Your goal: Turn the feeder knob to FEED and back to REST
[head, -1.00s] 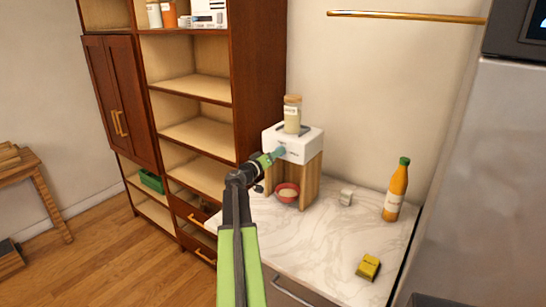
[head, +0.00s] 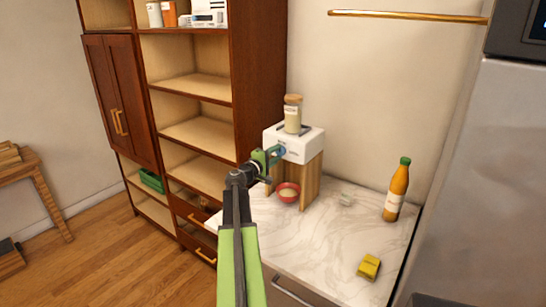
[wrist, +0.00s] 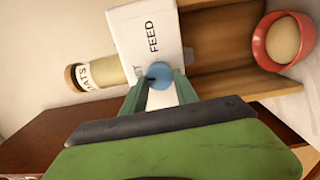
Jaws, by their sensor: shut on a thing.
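The feeder is a white box (head: 303,145) on wooden side panels, standing on the marble counter. Its blue knob (wrist: 159,74) is on the front face, and my gripper (wrist: 161,84) is shut on it, one finger on each side. In the head view my gripper (head: 276,154) reaches the feeder's front from the left. The word FEED shows on the white face beside the knob in the wrist view; the other label is mostly hidden by a finger. Which way the knob points cannot be told. A jar of oats (head: 292,114) stands on top of the feeder.
A red bowl (head: 288,192) with pale contents sits at the feeder's base. A wooden shelf unit (head: 190,130) is close on the left.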

